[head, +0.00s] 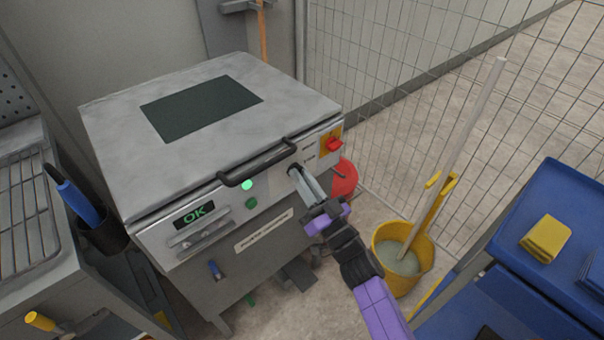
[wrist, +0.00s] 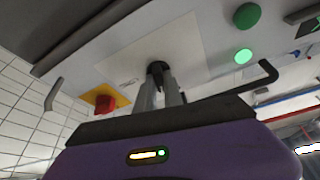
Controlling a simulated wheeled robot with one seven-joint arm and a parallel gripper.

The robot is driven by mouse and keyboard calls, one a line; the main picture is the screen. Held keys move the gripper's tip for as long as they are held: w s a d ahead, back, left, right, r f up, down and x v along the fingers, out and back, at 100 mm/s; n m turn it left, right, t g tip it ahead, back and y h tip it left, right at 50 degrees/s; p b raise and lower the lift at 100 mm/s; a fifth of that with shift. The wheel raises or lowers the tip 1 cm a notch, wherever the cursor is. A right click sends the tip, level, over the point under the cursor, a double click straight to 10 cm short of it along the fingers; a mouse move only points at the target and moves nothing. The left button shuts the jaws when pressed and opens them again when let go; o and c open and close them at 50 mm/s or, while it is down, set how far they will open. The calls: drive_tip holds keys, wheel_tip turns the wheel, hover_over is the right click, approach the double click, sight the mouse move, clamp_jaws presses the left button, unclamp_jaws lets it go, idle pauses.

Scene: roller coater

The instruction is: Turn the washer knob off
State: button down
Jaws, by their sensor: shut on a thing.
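The washer is a grey metal box (head: 105,150) with a dark window in its lid, seen in the head view. A small black knob (wrist: 157,68) is on its front panel, right of the green lights. My gripper (head: 299,176) reaches the panel from the lower right. Its two grey fingers are shut on the black knob, one on each side, as the wrist view also shows for my gripper (wrist: 160,88). The fingers cover much of the knob, so its pointing direction is unclear. The display (head: 194,214) reads "OK" in green.
A black bar handle (head: 257,165) sticks out above the panel. A red rotary switch on a yellow plate (head: 331,141) is right of my gripper. A yellow mop bucket (head: 400,275) and a blue cart (head: 545,200) stand to the right. A wire fence is behind.

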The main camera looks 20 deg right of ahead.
drive_tip(key=shift+n+y, duration=1)
drive_tip(key=shift+n, duration=0.9)
drive_tip(key=shift+n+g, duration=0.3)
drive_tip(key=shift+n, duration=0.1)
drive_tip(key=c, duration=1.5)
unclamp_jaws()
drive_tip(key=shift+o, duration=0.2)
drive_tip(key=v, duration=0.8)
drive_tip(key=shift+p, duration=0.4)
drive_tip(key=shift+w+d, duration=0.1)
